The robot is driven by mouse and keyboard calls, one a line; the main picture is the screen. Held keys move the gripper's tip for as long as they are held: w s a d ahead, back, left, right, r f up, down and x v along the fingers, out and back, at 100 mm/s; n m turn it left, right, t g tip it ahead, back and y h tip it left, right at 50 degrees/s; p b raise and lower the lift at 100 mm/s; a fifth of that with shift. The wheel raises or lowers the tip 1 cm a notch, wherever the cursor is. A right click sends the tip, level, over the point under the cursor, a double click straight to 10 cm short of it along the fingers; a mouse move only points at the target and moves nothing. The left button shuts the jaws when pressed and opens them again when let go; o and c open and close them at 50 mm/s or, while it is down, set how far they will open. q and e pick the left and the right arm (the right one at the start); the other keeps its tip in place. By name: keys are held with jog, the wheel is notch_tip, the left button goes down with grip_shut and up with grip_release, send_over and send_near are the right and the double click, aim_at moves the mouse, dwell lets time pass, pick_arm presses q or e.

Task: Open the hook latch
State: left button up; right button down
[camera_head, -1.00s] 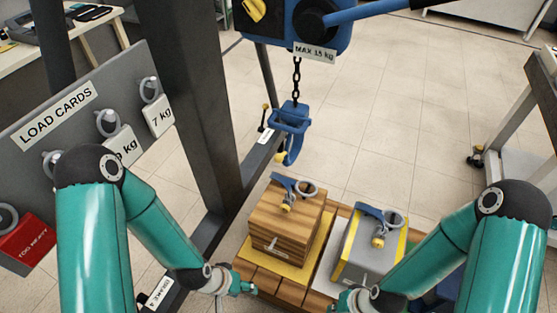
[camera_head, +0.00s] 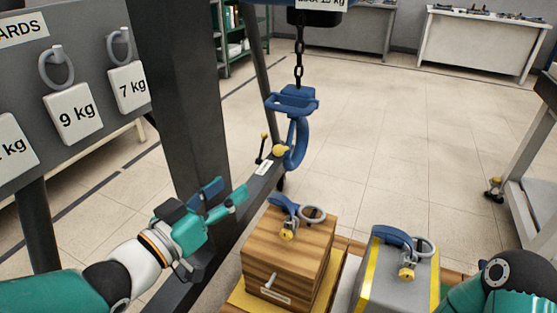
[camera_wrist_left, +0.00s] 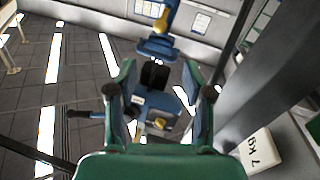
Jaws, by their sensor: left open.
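The blue hook (camera_head: 297,145) hangs from a chain right of the dark post in the head view. A yellow knob (camera_head: 280,151) shows at its lower left; whether the latch is open or closed is too small to tell. My left gripper (camera_head: 228,192) is open and empty, left of and below the hook, apart from it in the picture. In the left wrist view, the open fingers (camera_wrist_left: 159,67) frame the blue hook block (camera_wrist_left: 157,48), which lies farther off. The hook (camera_wrist_left: 167,15) shows above it. My right gripper is out of view; only part of its arm shows at the lower right.
A wooden crate (camera_head: 290,255) and a grey box (camera_head: 395,275) with yellow edges stand below the hook. The dark post (camera_head: 185,100) rises close behind my left gripper. The load-card board (camera_head: 75,85) is at the left. Open floor lies right of the hook.

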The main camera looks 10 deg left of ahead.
aim_at(275, 154)
pick_arm(q)
jog(key=x, duration=1.6)
jog(key=shift+f, duration=0.1)
grip_shut()
